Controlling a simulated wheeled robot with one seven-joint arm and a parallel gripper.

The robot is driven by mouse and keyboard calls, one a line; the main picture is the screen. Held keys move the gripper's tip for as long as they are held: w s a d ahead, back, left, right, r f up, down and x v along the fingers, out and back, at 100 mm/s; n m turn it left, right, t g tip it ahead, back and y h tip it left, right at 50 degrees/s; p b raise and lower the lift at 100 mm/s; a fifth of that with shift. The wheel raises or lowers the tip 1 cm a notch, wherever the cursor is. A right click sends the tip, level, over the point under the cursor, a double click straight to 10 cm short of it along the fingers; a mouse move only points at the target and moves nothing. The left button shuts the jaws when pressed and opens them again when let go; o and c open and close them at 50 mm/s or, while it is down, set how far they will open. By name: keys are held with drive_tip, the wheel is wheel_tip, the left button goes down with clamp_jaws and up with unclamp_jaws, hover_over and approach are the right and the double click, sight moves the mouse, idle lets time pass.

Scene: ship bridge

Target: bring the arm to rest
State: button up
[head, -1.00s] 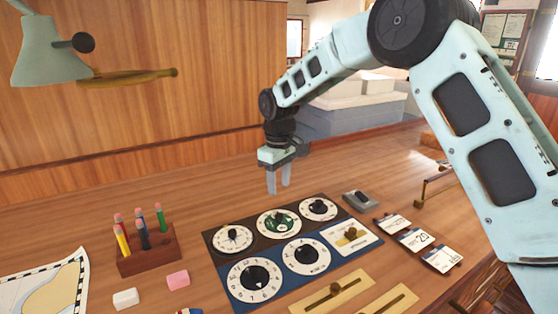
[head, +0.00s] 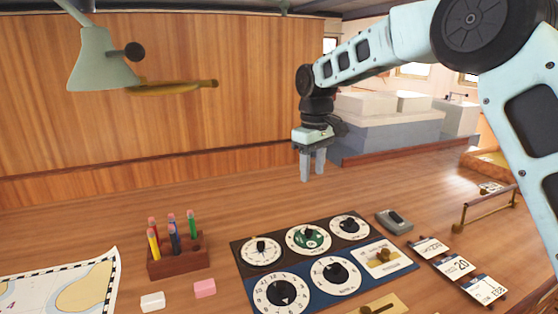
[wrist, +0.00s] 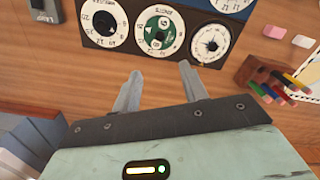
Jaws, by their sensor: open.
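My gripper (head: 312,166) hangs fingers-down over the back part of the wooden desk. Its two fingers are apart, with nothing between them. My arm reaches in from the right and bends down at the wrist. In the wrist view my gripper (wrist: 158,85) is also open and empty, above bare wood. The dial panel (head: 325,262) lies in front of it and to its lower side in the head view; in the wrist view the panel (wrist: 188,60) is beyond the fingertips. The fingers look clear of the desk and the panel.
A wooden pencil holder (head: 178,266) stands left of the panel. A white eraser (head: 152,301), a pink eraser (head: 204,288) and a chart (head: 75,290) lie near it. A lamp (head: 102,62) hangs upper left. Flip cards (head: 456,265) and a brass rail (head: 487,208) are right.

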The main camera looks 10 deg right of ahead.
drive_tip(key=s+a+f, duration=0.1)
drive_tip(key=s+a, duration=0.4)
drive_tip(key=s, duration=0.6)
drive_tip(key=s+a, duration=0.5)
drive_tip(key=s, duration=0.6)
drive_tip(key=s+d+f, duration=0.2)
drive_tip(key=s, duration=0.6)
drive_tip(key=s+d+f, duration=0.1)
drive_tip(key=s+f, duration=0.2)
drive_tip(key=s, duration=0.6)
drive_tip(key=shift+s+d+n+y, duration=0.15)
drive_tip(key=shift+d+n+y, duration=0.15)
drive_tip(key=shift+d+n, duration=0.1)
